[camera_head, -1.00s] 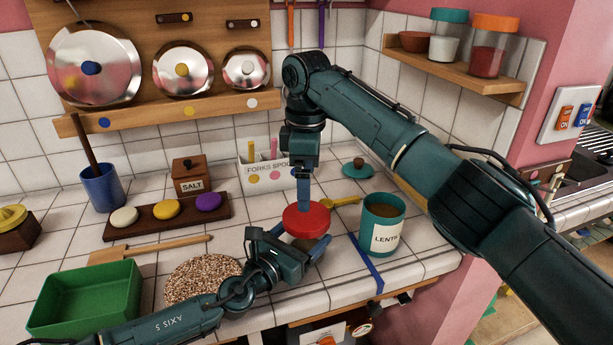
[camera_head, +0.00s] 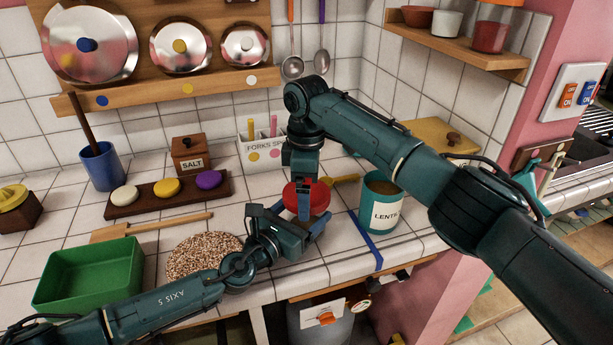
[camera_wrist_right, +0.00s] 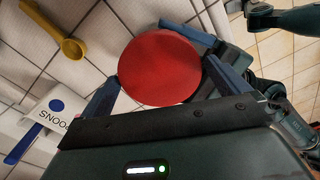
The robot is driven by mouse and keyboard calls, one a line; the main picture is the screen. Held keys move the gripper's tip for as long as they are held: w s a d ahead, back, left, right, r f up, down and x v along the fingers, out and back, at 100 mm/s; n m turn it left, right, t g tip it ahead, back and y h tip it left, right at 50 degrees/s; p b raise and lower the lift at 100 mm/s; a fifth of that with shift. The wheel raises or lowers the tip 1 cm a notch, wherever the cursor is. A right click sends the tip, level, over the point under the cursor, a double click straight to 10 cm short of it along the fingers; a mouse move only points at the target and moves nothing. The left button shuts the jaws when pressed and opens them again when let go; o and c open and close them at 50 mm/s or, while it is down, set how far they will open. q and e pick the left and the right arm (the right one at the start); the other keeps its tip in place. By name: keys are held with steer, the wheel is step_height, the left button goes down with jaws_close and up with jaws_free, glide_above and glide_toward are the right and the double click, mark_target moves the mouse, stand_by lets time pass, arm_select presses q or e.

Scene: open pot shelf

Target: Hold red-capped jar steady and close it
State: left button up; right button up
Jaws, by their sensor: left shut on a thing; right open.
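The red-capped jar shows its round red cap (camera_head: 320,198) near the counter's front edge; its body is mostly hidden by my left gripper. My left gripper (camera_head: 302,233) is shut on the jar below the cap. My right gripper (camera_head: 304,203) points down over the cap from above. In the right wrist view the cap (camera_wrist_right: 160,68) fills the space between the right fingers, which are open, one on each side. Whether they touch the cap, I cannot tell. The left gripper's dark body and blue finger (camera_wrist_right: 183,30) show just beyond the cap.
A teal lentil canister (camera_head: 381,213) stands close on the right, beside a blue strip (camera_head: 366,240). A yellow spoon (camera_head: 342,180) lies behind. The cutlery holder (camera_head: 258,152) stands behind.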

steer(key=c, duration=0.9)
steer(key=m, duration=0.6)
steer(key=shift+a+f+m, duration=0.1)
steer(key=shift+m, duration=0.3)
steer(key=m, duration=0.5)
steer(key=o, duration=0.9)
step_height(320, 180, up, 12)
arm_select(q)
steer(key=o, duration=1.9)
